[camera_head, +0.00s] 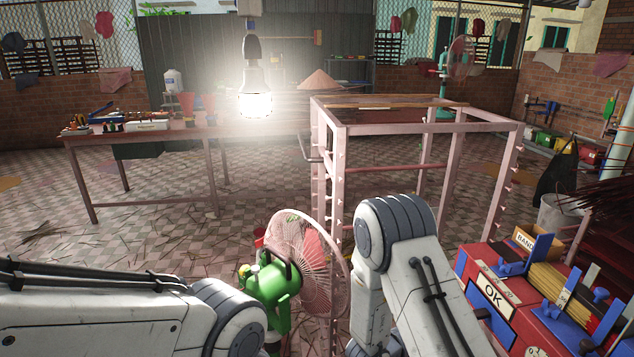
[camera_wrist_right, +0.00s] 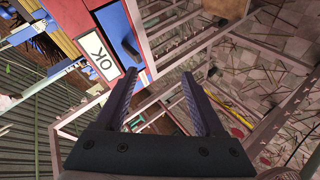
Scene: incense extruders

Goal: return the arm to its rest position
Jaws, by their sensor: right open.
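My right arm (camera_head: 405,265) rises in the lower middle of the head view, bent at a large grey joint; its gripper is hidden there. In the right wrist view my right gripper (camera_wrist_right: 160,98) is open, its two dark fingers apart with nothing between them. My left arm (camera_head: 120,310) lies across the lower left of the head view. The left gripper is not visible.
A pink metal frame (camera_head: 425,128) stands just ahead. A fan with a green base (camera_head: 270,290) stands between my arms. A red and blue "OK" box (camera_head: 493,292) is at the right, also in the wrist view (camera_wrist_right: 95,52). A long table (camera_head: 180,134) stands left.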

